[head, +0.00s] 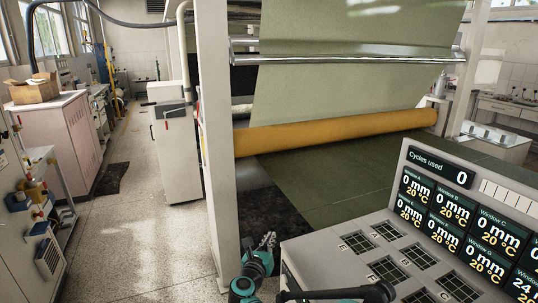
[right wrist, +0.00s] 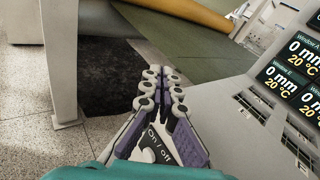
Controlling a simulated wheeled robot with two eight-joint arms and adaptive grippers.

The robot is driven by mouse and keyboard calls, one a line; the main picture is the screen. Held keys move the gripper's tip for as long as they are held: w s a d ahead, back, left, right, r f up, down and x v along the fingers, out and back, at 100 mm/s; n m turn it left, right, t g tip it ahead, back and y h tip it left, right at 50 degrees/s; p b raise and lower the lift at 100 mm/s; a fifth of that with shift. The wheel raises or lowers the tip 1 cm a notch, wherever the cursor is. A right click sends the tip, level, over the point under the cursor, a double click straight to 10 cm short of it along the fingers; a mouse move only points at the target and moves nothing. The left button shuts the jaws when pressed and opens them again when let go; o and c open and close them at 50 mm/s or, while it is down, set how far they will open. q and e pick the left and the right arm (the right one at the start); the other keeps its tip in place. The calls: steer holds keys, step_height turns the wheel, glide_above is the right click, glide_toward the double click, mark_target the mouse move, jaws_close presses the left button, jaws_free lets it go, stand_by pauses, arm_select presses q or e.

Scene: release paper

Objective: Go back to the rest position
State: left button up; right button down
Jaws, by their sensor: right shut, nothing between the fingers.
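My right gripper (head: 268,241) is at the bottom middle of the head view, just left of the control panel's near left corner and in front of the machine's white post. In the right wrist view its two fingers (right wrist: 160,73) lie close together, shut and empty. An "On / off" label (right wrist: 157,136) shows between the finger bases, partly hidden by them. The control panel (head: 335,245) has dark square grids and a display (head: 460,215) reading "Cycles used 0". My left gripper is not in view.
The white post (head: 210,130) stands close to my right gripper. Behind it are an orange roller (head: 335,131) and a green sheet (head: 350,90). A dark mat (head: 285,215) lies on the floor. Open floor (head: 140,230) lies left of the post. Cabinets (head: 60,135) line the left side.

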step_height(320, 180, up, 14)
steer(key=s+d+n+t+y, duration=0.1)
steer(key=s+n+t+y, duration=0.3)
steer(key=n, duration=0.7)
steer(key=s+r+n+g+y, duration=0.25)
steer(key=s+n+y, duration=0.3)
steer(key=n, duration=0.55)
steer(key=s+d+f+n+g+h, duration=0.1)
steer(key=s+d+f+n+g, duration=0.2)
steer(key=s, duration=0.6)
steer(key=s+d+f+n+g+h, duration=0.2)
steer(key=s+d+f+n+g, duration=0.2)
steer(key=s+d+f+n, duration=0.3)
steer(key=s+d+f+n+g+h, duration=0.1)
steer(key=s+d+f+n+g, duration=0.2)
steer(key=s+f, duration=0.6)
steer(key=s+d+n, duration=0.2)
steer(key=d, duration=0.1)
steer(key=shift+s+d+f+n+h, duration=0.15)
steer(key=shift+s+n+h, duration=0.15)
steer(key=shift+h, duration=0.05)
